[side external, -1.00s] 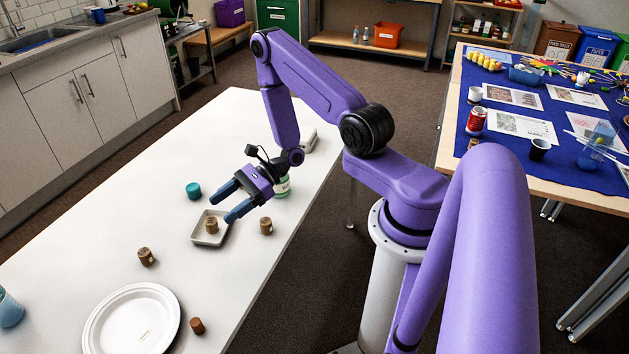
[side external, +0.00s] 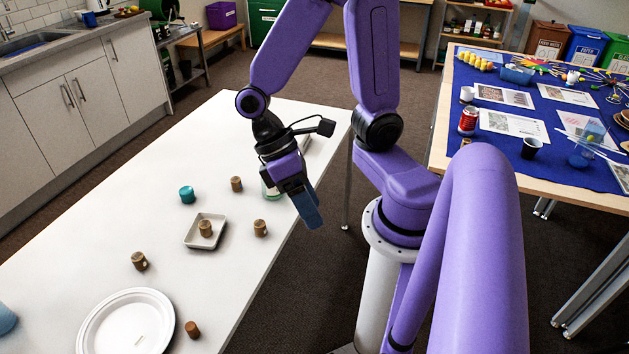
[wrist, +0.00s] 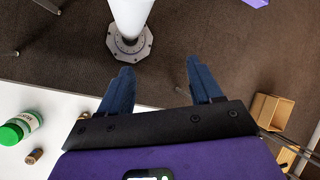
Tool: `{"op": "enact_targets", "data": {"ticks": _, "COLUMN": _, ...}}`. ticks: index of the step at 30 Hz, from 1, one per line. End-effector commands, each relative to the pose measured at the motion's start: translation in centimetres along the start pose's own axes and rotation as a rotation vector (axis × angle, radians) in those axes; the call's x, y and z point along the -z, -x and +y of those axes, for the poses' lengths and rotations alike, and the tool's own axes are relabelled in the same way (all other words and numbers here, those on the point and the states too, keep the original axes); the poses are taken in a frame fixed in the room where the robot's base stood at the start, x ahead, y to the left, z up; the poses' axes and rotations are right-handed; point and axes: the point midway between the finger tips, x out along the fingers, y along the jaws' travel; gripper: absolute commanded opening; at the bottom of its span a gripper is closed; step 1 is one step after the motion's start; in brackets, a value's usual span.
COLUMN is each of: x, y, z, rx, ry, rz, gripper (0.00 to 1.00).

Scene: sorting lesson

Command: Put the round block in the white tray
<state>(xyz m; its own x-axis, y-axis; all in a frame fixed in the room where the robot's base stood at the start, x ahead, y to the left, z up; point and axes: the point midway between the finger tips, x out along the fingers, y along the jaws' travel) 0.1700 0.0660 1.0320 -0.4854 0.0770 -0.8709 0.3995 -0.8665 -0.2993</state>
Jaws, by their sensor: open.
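The small white tray (side external: 188,242) lies on the white table, with a short brown round block (side external: 205,228) standing inside it. Several similar brown blocks stand outside it: one to its right (side external: 260,228), one behind (side external: 236,184), one to its left (side external: 139,261) and one near the plate (side external: 192,330). A teal round piece (side external: 187,194) stands behind the tray. My gripper (side external: 310,212) is open and empty, to the right of the tray, around the table's right edge. In the wrist view, my gripper's two fingers (wrist: 160,88) are spread over bare floor.
A white plate (side external: 128,322) lies at the table's near end. A green-lidded jar (wrist: 16,131) stands beside a brown block (wrist: 34,156) in the wrist view; my gripper partly hides the jar in the side view. A blue-covered table (side external: 545,105) stands at the right.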

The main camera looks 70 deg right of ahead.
Motion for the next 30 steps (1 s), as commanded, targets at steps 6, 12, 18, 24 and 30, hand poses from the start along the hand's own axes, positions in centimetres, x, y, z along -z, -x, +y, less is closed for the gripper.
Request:
{"op": "enact_targets", "data": {"ticks": 6, "x": -2.0, "y": 1.6, "z": 0.2, "rx": -0.269, "ry": 0.361, "rz": 0.184, "gripper": 0.64}}
{"op": "enact_targets", "data": {"ticks": 12, "x": -2.6, "y": 2.9, "z": -0.1, "rx": -0.39, "ry": 0.552, "rz": 0.303, "gripper": 0.64}}
{"op": "enact_targets", "data": {"ticks": 18, "x": -2.7, "y": 3.2, "z": -0.3, "rx": -0.418, "ry": 0.598, "rz": 0.333, "gripper": 0.64}}
{"op": "enact_targets", "data": {"ticks": 24, "x": -2.7, "y": 3.2, "z": -0.3, "rx": -0.417, "ry": 0.595, "rz": 0.331, "gripper": 0.64}}
{"op": "enact_targets", "data": {"ticks": 30, "x": -2.7, "y": 3.2, "z": -0.3, "rx": -0.416, "ry": 0.595, "rz": 0.33, "gripper": 0.64}}
